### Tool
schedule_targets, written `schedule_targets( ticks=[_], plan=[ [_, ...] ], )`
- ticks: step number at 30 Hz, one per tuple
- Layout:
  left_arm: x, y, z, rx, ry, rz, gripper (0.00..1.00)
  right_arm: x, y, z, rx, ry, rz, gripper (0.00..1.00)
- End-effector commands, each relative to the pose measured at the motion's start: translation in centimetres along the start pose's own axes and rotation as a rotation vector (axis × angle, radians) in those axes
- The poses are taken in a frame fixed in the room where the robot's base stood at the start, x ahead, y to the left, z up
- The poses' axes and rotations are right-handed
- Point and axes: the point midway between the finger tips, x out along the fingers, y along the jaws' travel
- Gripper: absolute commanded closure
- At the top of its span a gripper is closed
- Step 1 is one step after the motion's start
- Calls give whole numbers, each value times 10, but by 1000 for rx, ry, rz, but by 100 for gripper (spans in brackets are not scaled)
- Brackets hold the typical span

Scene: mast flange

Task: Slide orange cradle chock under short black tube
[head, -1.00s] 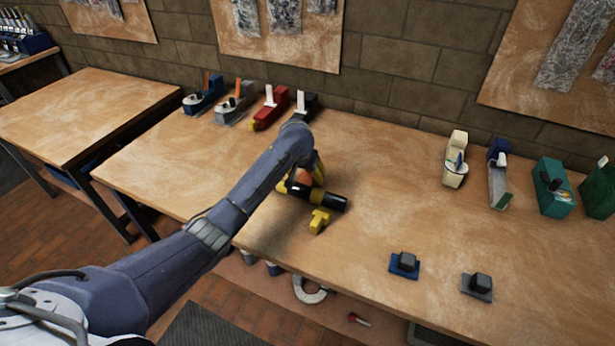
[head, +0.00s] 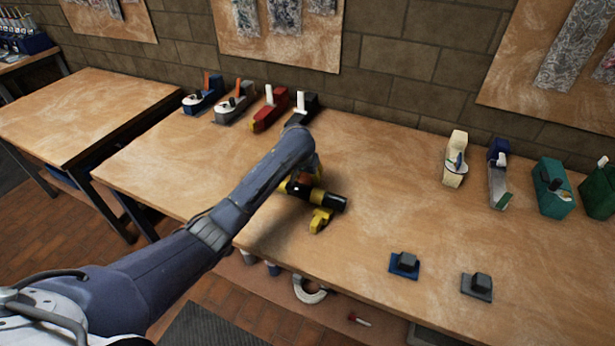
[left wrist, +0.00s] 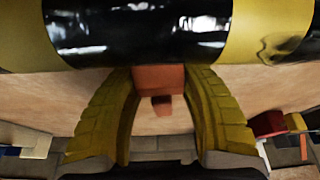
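The short black tube (head: 322,197) with yellow bands lies on the bench in the head view. It also fills the top of the left wrist view (left wrist: 140,30). The orange cradle chock (left wrist: 160,78) is between the yellow fingertips of my left gripper (left wrist: 161,84), which press against its two sides. Its upper edge meets the tube's lower outline in that view; I cannot tell how far under the tube it reaches. In the head view my left gripper (head: 317,171) is mostly hidden by my forearm, at the tube's far side. My right gripper is out of view.
A yellow chock (head: 320,221) stands at the tube's near side. A blue block (head: 404,265) and a grey block (head: 477,287) sit near the front edge. Several tools line the back, including a red plane (head: 270,110). The bench middle right is clear.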

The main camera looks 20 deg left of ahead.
Motion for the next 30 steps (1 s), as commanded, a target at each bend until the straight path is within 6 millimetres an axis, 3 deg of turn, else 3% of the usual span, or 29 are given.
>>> schedule_targets(
  ticks=[1,6,15,16,18,22,30],
  plan=[
    [0,0,0,0,0,0,70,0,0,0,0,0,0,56],
    [0,0,0,0,0,0,90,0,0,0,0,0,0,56],
    [0,0,1,0,-1,0,90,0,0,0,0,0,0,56],
    [0,0,2,0,-1,0,56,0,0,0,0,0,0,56],
    [0,0,1,0,-1,0,48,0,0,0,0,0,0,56],
    [-1,0,1,0,0,0,33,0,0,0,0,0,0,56],
    [-2,0,1,0,0,0,32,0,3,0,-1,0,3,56]
  ],
)
